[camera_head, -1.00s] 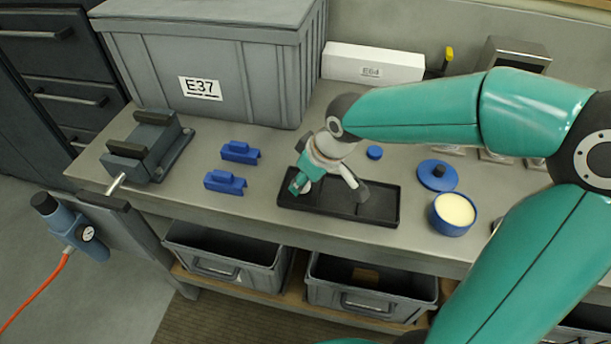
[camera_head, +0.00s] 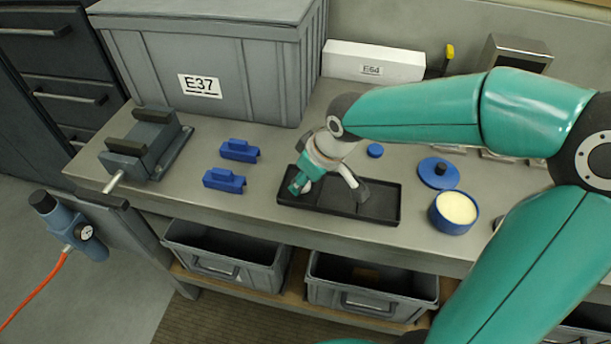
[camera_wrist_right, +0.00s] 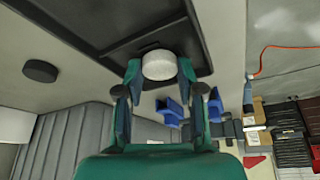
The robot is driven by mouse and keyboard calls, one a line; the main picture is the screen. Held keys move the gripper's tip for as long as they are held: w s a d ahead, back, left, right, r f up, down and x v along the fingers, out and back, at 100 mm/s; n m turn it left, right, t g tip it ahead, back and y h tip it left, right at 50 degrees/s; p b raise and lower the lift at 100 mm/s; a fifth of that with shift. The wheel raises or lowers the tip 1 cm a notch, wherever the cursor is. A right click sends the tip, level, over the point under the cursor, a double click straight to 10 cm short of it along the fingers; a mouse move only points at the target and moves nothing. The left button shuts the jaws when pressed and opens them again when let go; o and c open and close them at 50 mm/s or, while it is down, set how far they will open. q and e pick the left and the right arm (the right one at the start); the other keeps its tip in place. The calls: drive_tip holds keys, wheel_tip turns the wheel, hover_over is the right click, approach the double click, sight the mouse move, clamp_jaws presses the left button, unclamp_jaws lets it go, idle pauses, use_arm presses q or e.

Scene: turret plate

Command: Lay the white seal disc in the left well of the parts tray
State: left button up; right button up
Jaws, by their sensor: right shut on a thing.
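The black parts tray (camera_head: 383,207) lies on the bench, and its near side and right well show in the head view. My right gripper (camera_head: 302,186) is over the left part of the tray, pointing down. In the right wrist view the right gripper (camera_wrist_right: 159,70) is shut on the white seal disc (camera_wrist_right: 158,63), which sits between its fingertips. In the head view only a small white patch of the disc (camera_head: 308,187) shows beside the fingertip. Whether the disc touches the well floor I cannot tell. My left gripper is not in view.
Two blue blocks (camera_head: 224,181) lie left of the tray, and a grey vise (camera_head: 143,150) stands further left. A small blue disc (camera_head: 375,150), a blue lid (camera_head: 438,174) and an open blue pot (camera_head: 454,212) are to the right. A large grey bin (camera_head: 215,60) stands behind.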

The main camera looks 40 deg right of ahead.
idle(0.3)
drive_tip(key=o, duration=0.9)
drive_tip(key=shift+v, duration=4.1)
drive_tip(key=shift+w, duration=0.1)
